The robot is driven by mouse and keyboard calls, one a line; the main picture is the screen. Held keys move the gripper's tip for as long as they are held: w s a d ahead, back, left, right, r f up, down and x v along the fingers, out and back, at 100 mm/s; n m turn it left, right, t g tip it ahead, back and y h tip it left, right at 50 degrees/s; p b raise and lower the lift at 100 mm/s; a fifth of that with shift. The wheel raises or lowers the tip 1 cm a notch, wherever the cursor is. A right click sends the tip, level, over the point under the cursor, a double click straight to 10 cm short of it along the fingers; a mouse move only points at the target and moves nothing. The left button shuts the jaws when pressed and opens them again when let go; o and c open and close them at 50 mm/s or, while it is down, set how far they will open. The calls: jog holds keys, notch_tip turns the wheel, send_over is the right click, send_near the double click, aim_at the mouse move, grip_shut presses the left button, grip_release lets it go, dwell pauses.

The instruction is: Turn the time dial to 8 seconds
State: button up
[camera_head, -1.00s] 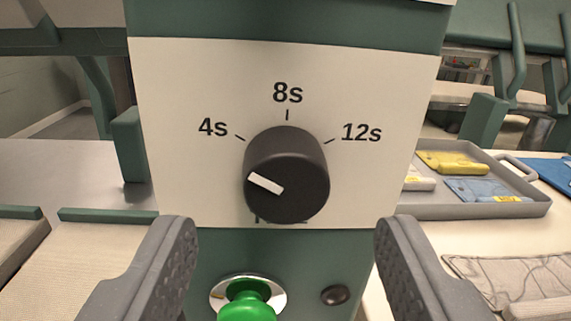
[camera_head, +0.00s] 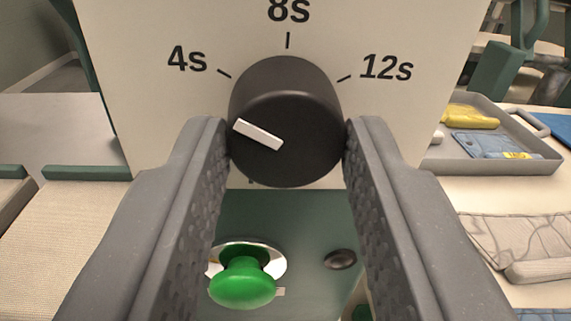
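The black time dial (camera_head: 300,115) sits on a white panel (camera_head: 160,130) marked 4s, 8s and 12s. Its white pointer line (camera_head: 258,134) runs to the upper left, its outer end toward the 4s side and below the 4s tick. The 8s mark (camera_head: 288,12) is at the top, partly cut by the frame edge. My gripper (camera_head: 286,140) has one finger on each side of the dial, with the fingertips close to its left and right edges. I cannot tell whether they touch it. The fingers are wide apart.
A green push button (camera_head: 243,283) stands out below the dial, between my fingers. A small dark knob (camera_head: 341,259) is to its right. A grey tray (camera_head: 530,162) with yellow and blue packets is at the right. Folded cloth (camera_head: 520,245) lies in front of it.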

jog(key=m, duration=0.5)
jog(key=shift+r+m, duration=0.2)
jog(key=shift+m, duration=0.1)
jog(key=m+p, duration=0.1)
jog(key=m, duration=0.4)
jog(key=shift+d+m+g, duration=0.15)
jog(key=shift+m+g, duration=0.25)
dwell(0.5)
jog(key=o, duration=1)
jog(key=shift+d, duration=0.1)
jog(key=shift+s+f, duration=0.1)
